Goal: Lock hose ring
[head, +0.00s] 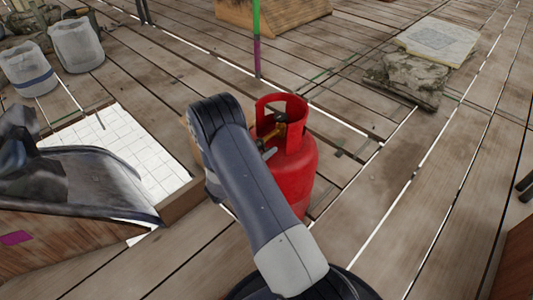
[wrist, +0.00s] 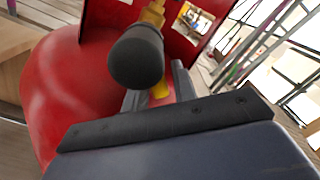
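A red gas cylinder (head: 293,165) stands upright on the planks, with a cut-out collar around a brass valve (head: 271,134). A dark knob (head: 281,117) sits on the valve; in the wrist view a dark round-ended cylinder (wrist: 137,60), probably this knob, stands in front of brass (wrist: 153,13). I cannot pick out the hose ring for sure. My gripper (wrist: 158,88) reaches in at the valve, inside or at the collar opening. Its grey fingers are partly hidden behind the dark cylinder. A yellow piece shows between them; I cannot tell whether they grip it.
White buckets (head: 77,45) stand at the upper left. A white tiled panel (head: 125,145) lies left of my arm. A green and purple pole (head: 257,40) rises behind the cylinder. A stone slab (head: 410,78) lies at the upper right. The planks to the right are mostly clear.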

